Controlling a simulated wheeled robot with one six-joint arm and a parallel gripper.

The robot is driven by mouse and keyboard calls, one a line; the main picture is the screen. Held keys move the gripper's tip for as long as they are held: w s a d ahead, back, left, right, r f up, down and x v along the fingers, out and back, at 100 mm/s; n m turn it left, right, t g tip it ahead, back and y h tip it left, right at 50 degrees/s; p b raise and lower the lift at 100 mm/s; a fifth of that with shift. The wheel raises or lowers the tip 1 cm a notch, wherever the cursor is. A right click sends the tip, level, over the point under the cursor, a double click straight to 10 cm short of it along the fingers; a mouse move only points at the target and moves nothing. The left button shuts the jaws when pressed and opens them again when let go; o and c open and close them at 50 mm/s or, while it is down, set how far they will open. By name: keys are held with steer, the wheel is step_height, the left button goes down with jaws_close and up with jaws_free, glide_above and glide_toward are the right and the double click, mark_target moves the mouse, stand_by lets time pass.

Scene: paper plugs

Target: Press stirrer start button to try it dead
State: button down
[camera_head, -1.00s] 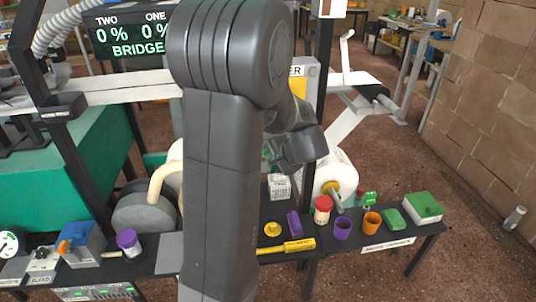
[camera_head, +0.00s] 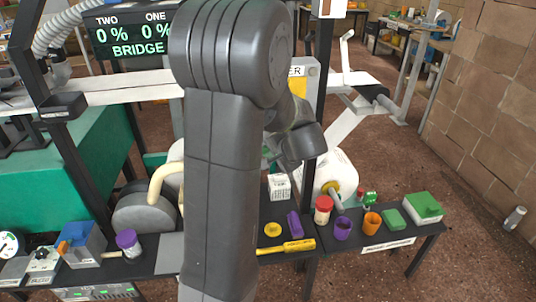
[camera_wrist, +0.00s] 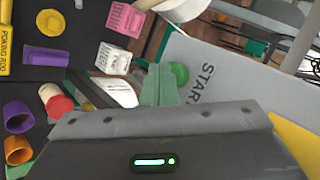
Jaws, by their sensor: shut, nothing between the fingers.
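The round green start button (camera_wrist: 179,73) shows in the wrist view on a grey panel beside the black word START (camera_wrist: 207,82). My gripper (camera_wrist: 158,72) is shut, with its green fingers together and nothing between them. Its tips appear just left of the button in the picture; I cannot tell whether they touch it. In the head view my dark wrist is right of the arm's upright link, which hides part of the panel. The button cannot be made out there.
The black bench holds a yellow poking rod (camera_head: 286,247), a red-lidded jar (camera_head: 323,209), a purple cup (camera_head: 342,228), an orange cup (camera_head: 371,222) and a white basket-like block (camera_head: 279,187). A display (camera_head: 129,34) reads 0% twice. Open floor lies right of the bench.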

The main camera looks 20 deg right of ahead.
steer(key=shift+s, duration=0.1)
stand_by(0.3)
steer(key=shift+s+a+b, duration=0.2)
steer(key=shift+s+b, duration=0.25)
steer(key=shift+s, duration=0.35)
steer(key=s+b, duration=0.1)
steer(key=s, duration=0.1)
steer(key=s+a, duration=0.1)
steer(key=s, duration=0.1)
steer(key=shift+s+a+b, duration=0.1)
steer(key=shift+s+b, duration=0.3)
steer(key=shift+w, duration=0.1)
stand_by(0.3)
steer(key=w+p, duration=0.2)
steer(key=p, duration=0.1)
steer(key=shift+d+r, duration=0.2)
steer(key=shift+d, duration=0.1)
steer(key=shift+p, duration=0.4)
